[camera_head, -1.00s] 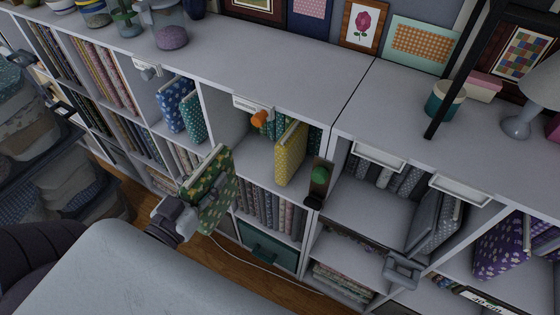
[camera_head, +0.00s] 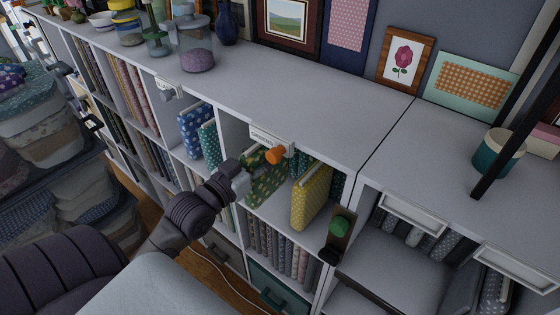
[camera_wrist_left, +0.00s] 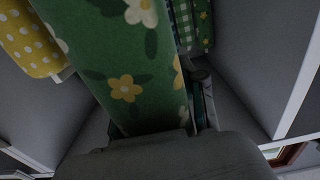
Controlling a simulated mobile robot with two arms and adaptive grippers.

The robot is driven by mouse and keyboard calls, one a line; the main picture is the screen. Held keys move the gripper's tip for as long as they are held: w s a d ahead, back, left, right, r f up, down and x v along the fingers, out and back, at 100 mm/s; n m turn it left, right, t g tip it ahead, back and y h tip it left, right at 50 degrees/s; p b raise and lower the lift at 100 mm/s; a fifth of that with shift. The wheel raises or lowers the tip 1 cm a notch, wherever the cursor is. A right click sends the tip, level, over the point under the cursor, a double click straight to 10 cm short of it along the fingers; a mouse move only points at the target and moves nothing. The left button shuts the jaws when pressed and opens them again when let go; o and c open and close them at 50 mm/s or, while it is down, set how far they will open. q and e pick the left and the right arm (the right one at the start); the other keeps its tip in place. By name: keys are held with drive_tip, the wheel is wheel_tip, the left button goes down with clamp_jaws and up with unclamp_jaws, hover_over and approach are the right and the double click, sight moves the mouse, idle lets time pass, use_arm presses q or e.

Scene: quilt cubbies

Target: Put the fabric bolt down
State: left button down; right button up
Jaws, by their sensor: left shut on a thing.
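The fabric bolt (camera_head: 266,186), dark green with white and yellow flowers, is inside the cubby below the label holder with the orange knob. My left gripper (camera_head: 246,180) is at the cubby's front opening, shut on the bolt's near end. In the left wrist view the bolt (camera_wrist_left: 122,70) runs away from the gripper into the cubby, largely filling the middle. Its contact with the cubby floor cannot be made out. A yellow dotted bolt (camera_head: 311,195) stands to its right in the same cubby. My right gripper is not in view.
Green bolts (camera_wrist_left: 190,24), one gingham, stand deeper in the cubby. Blue and teal dotted bolts (camera_head: 196,132) fill the cubby to the left. A label holder with an orange knob (camera_head: 275,154) juts out above. A green-knobbed fitting (camera_head: 339,226) is on the divider at right.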

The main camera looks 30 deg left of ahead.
sight(279, 164)
use_arm(q)
drive_tip(key=w, duration=0.6)
drive_tip(key=f, duration=0.6)
drive_tip(key=shift+s+d+f, duration=0.1)
drive_tip(key=shift+s+d, duration=0.15)
drive_tip(key=shift+w+f, duration=0.15)
drive_tip(key=shift+f, duration=0.25)
drive_tip(key=c, duration=0.7)
unclamp_jaws()
drive_tip(key=shift+f, duration=0.15)
drive_tip(key=shift+o, duration=0.2)
